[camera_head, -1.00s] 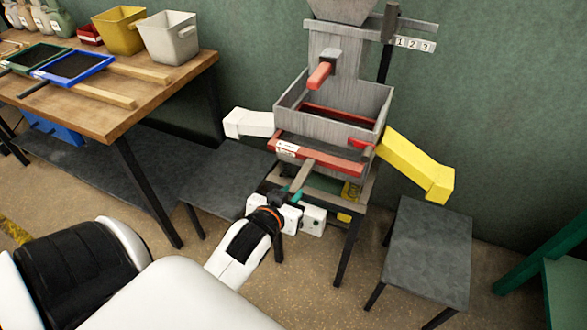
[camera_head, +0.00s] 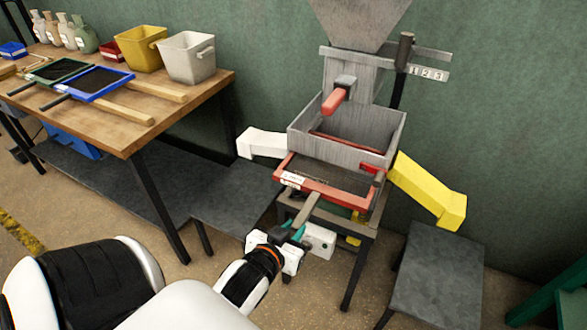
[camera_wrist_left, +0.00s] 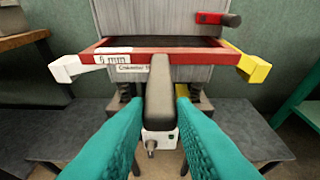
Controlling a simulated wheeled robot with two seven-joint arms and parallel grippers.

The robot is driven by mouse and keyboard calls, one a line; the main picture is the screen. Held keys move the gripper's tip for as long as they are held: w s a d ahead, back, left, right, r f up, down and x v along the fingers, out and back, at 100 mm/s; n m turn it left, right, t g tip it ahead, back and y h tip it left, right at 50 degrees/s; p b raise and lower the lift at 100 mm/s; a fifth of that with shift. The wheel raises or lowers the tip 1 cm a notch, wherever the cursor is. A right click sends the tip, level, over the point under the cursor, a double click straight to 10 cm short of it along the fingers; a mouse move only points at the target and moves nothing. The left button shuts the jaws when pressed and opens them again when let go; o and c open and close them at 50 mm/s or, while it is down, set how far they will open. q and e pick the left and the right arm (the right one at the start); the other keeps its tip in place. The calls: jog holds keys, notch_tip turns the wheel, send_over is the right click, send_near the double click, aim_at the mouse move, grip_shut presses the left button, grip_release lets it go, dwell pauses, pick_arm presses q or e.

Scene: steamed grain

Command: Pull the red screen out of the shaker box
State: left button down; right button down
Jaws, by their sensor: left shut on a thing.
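The red screen (camera_head: 326,190) is a red frame with dark mesh and a pale label at its front left. It sticks partway out of the front of the grey shaker box (camera_head: 297,143), and its back part is still inside. My left gripper (camera_head: 296,231) is shut on the screen's handle, in front of the box. In the left wrist view the teal fingers (camera_wrist_left: 160,125) lie on both sides of the dark handle (camera_wrist_left: 158,90), and the label reads "6 mm". My right gripper is not in view.
A white chute (camera_head: 262,143) and a yellow chute (camera_head: 428,190) stick out at the box's sides. Dark low stands are at left (camera_head: 235,198) and right (camera_head: 437,272). A wooden table (camera_head: 150,118) at left holds blue and green screens and yellow and white bins.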

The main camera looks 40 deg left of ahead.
pick_arm(q)
jog(key=s+d+p, duration=0.1)
jog(key=s+d, duration=0.1)
jog(key=s, duration=0.7)
jog(key=shift+s+r, duration=0.15)
jog(key=shift+s, duration=0.05)
dwell(0.4)
jog(key=shift+d, duration=0.1)
jog(key=s+d+p, duration=0.2)
jog(key=s+p, duration=0.3)
jog(key=s, duration=0.2)
jog(key=shift+s+p, duration=0.3)
dwell(0.7)
